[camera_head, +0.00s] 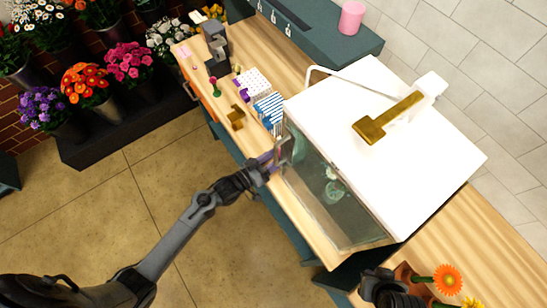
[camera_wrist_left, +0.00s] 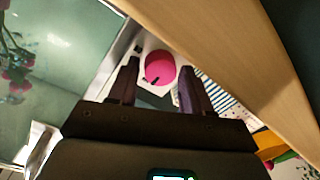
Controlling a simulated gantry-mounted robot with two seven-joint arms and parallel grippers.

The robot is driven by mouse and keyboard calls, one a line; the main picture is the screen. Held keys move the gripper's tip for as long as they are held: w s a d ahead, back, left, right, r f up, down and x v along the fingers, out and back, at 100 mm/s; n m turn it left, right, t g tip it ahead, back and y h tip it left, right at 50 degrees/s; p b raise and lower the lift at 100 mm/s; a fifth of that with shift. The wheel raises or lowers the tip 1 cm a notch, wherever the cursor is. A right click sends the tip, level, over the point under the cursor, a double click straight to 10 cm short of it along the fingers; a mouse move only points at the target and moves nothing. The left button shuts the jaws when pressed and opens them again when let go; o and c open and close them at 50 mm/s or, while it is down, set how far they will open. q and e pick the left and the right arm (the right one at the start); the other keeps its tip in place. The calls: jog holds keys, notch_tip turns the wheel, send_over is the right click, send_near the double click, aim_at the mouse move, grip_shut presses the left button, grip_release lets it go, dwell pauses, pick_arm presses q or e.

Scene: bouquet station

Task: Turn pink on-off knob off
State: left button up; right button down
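The pink knob (camera_wrist_left: 160,67) shows in the left wrist view as a round disc with a short dark mark at its lower left edge. It sits on a pale panel beside the glass front. My left gripper (camera_wrist_left: 159,76) is open, with one finger on either side of the knob; I cannot tell whether they touch it. In the head view my left gripper (camera_head: 279,156) is at the left end of the white-topped glass case (camera_head: 440,165), and the knob is hidden there. A dark part of my right arm shows at the bottom right; its fingers cannot be made out.
A blue-and-white striped box (camera_head: 269,108), a white dotted box (camera_head: 253,83) and a small brass-coloured item (camera_head: 236,117) stand on the wooden counter (camera_head: 287,66) near the left gripper. A gold T-shaped piece (camera_head: 388,119) lies on the case top. Orange flowers (camera_head: 448,279) are at bottom right.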

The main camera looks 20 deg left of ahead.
pick_arm(q)
jog(key=shift+s, duration=0.1)
jog(key=v, duration=1)
jog(key=shift+s+a, duration=0.15)
jog(key=shift+s, duration=0.15)
